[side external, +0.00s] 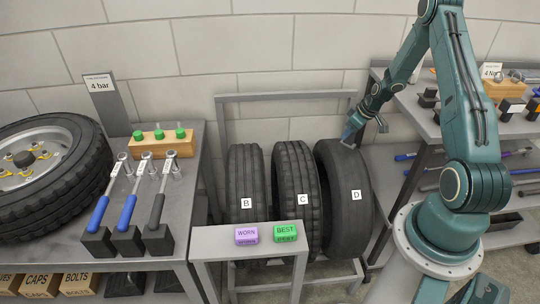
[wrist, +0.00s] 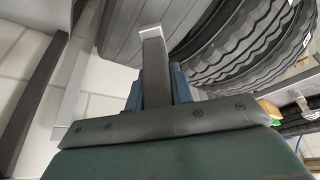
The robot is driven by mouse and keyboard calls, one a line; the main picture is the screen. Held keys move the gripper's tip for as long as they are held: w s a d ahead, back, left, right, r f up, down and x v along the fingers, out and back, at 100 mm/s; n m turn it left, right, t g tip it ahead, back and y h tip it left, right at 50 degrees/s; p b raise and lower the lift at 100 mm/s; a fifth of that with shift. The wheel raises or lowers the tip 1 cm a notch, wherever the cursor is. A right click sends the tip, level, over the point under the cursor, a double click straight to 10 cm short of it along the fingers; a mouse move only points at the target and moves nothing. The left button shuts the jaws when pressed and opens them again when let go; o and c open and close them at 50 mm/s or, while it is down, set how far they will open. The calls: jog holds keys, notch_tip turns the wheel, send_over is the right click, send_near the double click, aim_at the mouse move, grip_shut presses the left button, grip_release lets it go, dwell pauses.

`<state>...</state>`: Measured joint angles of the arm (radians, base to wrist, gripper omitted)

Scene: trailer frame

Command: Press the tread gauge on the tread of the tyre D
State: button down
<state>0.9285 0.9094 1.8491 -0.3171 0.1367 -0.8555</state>
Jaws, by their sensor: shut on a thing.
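Tyre D (side external: 345,205), dark with a white D label, stands upright at the right end of the rack. My gripper (side external: 353,130) is just above its top. In the wrist view my gripper (wrist: 157,88) is shut on the tread gauge (wrist: 155,55), a grey bar with a pale tip pointing away from me. In that view the gauge tip overlaps the edge of a smooth-looking tyre, apparently tyre D (wrist: 125,28); I cannot tell whether they touch. In the side view the gauge is too small to make out clearly.
Tyres C (side external: 295,180) and B (side external: 247,170) stand left of D. A small bench (side external: 215,241) in front carries a purple WORN block (side external: 247,235) and a green BEST block (side external: 286,232). A shelf unit (side external: 400,104) stands right; a tool table (side external: 190,195) stands left.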

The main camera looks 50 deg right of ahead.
aim_at(343, 142)
jog(key=shift+f, duration=1.35)
jog(key=shift+f, duration=0.75)
dwell(1.5)
jog(key=shift+a, duration=0.1)
jog(key=shift+w+a+r, duration=0.25)
jog(key=shift+w+a, duration=0.1)
jog(key=shift+a, duration=0.05)
jog(key=w+a+r, duration=0.3)
jog(key=a+r, duration=0.1)
jog(key=a, duration=0.5)
jog(key=w+a+r, duration=0.3)
jog(key=a, duration=0.5)
jog(key=s+a+r, duration=0.1)
jog(key=a+r, duration=0.2)
jog(key=a, duration=0.5)
jog(key=s+a+r, duration=0.1)
jog(key=a+r, duration=0.2)
jog(key=a, duration=0.5)
jog(key=shift+s+a+r, duration=0.25)
jog(key=shift+a+r, duration=0.15)
